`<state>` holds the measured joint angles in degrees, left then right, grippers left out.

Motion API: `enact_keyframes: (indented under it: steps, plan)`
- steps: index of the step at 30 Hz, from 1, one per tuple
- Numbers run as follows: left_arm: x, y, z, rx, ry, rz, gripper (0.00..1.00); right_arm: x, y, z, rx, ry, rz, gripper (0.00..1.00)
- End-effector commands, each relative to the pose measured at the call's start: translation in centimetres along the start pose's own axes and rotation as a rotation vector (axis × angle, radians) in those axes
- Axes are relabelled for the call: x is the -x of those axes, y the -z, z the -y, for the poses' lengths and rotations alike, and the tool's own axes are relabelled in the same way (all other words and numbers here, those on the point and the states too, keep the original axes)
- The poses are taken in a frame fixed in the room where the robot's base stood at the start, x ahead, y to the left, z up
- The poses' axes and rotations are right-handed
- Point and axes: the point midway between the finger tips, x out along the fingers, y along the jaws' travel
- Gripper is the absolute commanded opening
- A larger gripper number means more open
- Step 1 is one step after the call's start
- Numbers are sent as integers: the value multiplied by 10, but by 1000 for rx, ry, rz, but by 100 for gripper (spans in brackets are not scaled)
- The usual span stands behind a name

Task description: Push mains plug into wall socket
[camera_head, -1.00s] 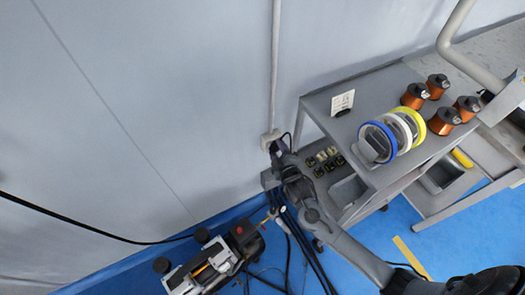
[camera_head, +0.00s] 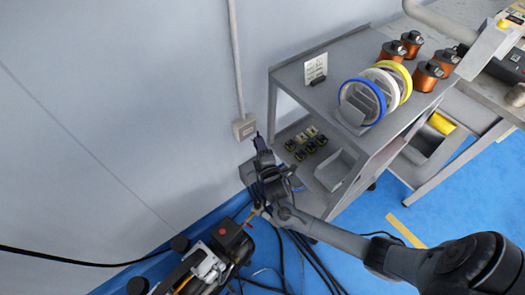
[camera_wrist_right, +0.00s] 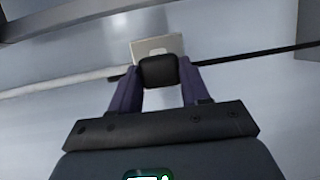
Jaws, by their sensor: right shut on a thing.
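The wall socket (camera_head: 243,127) is a pale box on the grey wall at the foot of a vertical conduit. It also shows in the right wrist view (camera_wrist_right: 157,46) as a light plate, partly hidden. My right gripper (camera_head: 259,141) is just right of and below the socket in the head view, with a small visible gap. In the right wrist view, its two dark fingers are shut on a black block, the mains plug (camera_wrist_right: 158,71). The plug overlaps the plate's lower part; its pins are hidden, and I cannot tell whether it touches. My left gripper is not in view.
A grey shelf unit (camera_head: 290,76) stands right of the socket, carrying coloured spools and copper coils (camera_head: 391,52). A black-and-silver machine (camera_head: 220,250) stands on the blue floor below, with loose cables beside it. The wall left of the socket is clear.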

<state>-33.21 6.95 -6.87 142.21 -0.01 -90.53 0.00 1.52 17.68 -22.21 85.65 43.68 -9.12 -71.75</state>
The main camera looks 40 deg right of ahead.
Motion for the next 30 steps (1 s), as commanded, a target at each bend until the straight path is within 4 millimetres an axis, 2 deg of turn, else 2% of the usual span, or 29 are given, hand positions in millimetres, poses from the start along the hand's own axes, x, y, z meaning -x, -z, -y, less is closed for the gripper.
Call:
enact_keyframes:
  steps: [1, 8, 18, 30]
  plan:
    - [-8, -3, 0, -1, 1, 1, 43, -4, 2, 2, -1, -3, 0, 15]
    - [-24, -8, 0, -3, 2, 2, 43, -19, 7, 1, -2, -3, 0, 15]
    - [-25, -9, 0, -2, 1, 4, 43, -36, 14, -2, -2, 0, 0, 15]
    - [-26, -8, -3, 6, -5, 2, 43, -40, 16, -3, -2, 0, 0, 15]
